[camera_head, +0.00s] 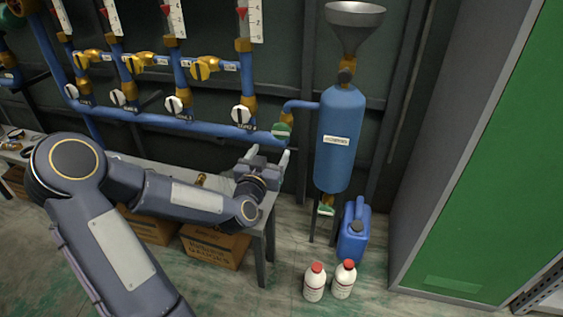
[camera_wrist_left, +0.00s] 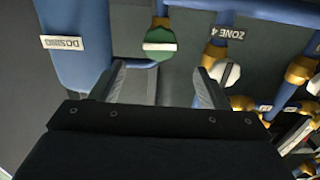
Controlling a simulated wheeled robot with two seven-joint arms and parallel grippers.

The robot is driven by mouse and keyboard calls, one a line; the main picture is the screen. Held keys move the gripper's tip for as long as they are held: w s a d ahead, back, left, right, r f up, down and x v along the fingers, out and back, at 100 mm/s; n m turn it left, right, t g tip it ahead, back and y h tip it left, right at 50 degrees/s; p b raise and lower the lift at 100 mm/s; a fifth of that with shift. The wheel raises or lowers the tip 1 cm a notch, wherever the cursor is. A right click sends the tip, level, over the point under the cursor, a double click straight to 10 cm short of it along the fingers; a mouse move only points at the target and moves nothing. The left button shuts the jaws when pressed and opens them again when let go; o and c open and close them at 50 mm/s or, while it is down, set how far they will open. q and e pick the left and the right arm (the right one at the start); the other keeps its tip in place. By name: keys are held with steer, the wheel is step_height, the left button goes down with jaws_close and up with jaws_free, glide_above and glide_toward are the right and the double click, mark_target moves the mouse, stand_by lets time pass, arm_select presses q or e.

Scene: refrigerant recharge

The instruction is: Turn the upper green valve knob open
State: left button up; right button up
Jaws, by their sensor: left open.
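The upper green valve knob (camera_head: 281,130) sits on the blue pipe between the zone piping and the blue tank. It has a pale band across its face. In the left wrist view the green knob (camera_wrist_left: 160,40) shows just ahead of my left gripper (camera_wrist_left: 160,82), between the lines of its two fingers and nearer the left one. My left gripper (camera_head: 266,158) is open and empty, a little below the knob in the head view and apart from it. A lower green valve (camera_head: 326,209) hangs under the tank. My right gripper is out of view.
The blue dosing tank (camera_head: 340,140) with a funnel (camera_head: 354,22) stands right of the knob. A white zone knob (camera_head: 241,114) is close on the left. A bench (camera_head: 268,205) lies below my arm. A blue jug (camera_head: 354,232) and two white bottles (camera_head: 315,282) stand on the floor.

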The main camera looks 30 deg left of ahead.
mark_target(280, 134)
arm_select(q)
steer(key=x, duration=0.9)
steer(key=shift+w, duration=0.1)
steer(key=shift+c, duration=0.3)
steer(key=c, duration=0.9)
steer(key=n, duration=0.2)
steer(key=shift+n+b, duration=0.3)
steer(key=shift+b, duration=0.1)
steer(key=shift+n, duration=0.9)
steer(key=shift+f+n+b, duration=0.1)
steer(key=shift+n+b, duration=0.3)
steer(key=shift+n, duration=1.7)
